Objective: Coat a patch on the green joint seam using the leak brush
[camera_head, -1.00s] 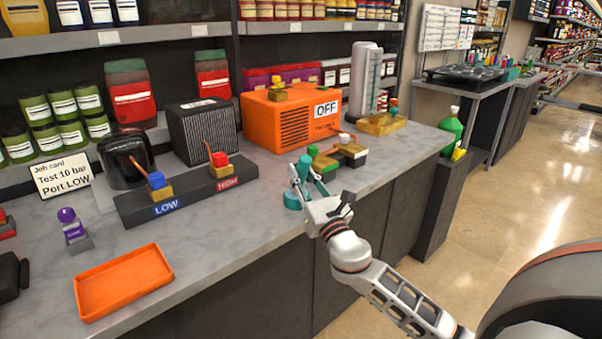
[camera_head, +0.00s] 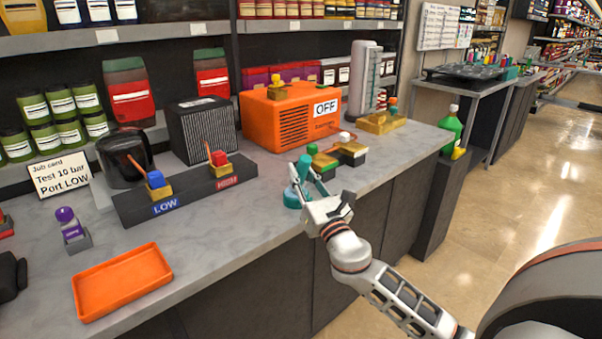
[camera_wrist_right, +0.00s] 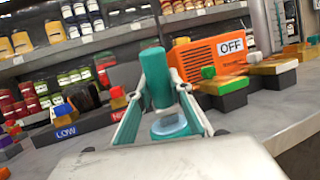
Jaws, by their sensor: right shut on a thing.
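My right gripper (camera_head: 305,178) is shut on an upright teal cylinder, which looks like the leak brush (camera_wrist_right: 157,78). It is over a round teal pot (camera_head: 293,197) near the bench's front edge. In the right wrist view the pot (camera_wrist_right: 172,130) shows a pale blue top just below the brush; I cannot tell whether the two touch. The green-topped joint (camera_head: 321,158), a dark block with a brass-coloured part, stands just behind the gripper. It shows right of the fingers in the right wrist view (camera_wrist_right: 222,88). Its seam is too small to make out. My left gripper is out of view.
A similar white-topped joint (camera_head: 351,152) stands beside the green one. Behind is the orange unit marked OFF (camera_head: 280,118). The LOW and HIGH port block (camera_head: 190,193) is left of the gripper. An orange tray (camera_head: 122,282) lies front left. The bench between is clear.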

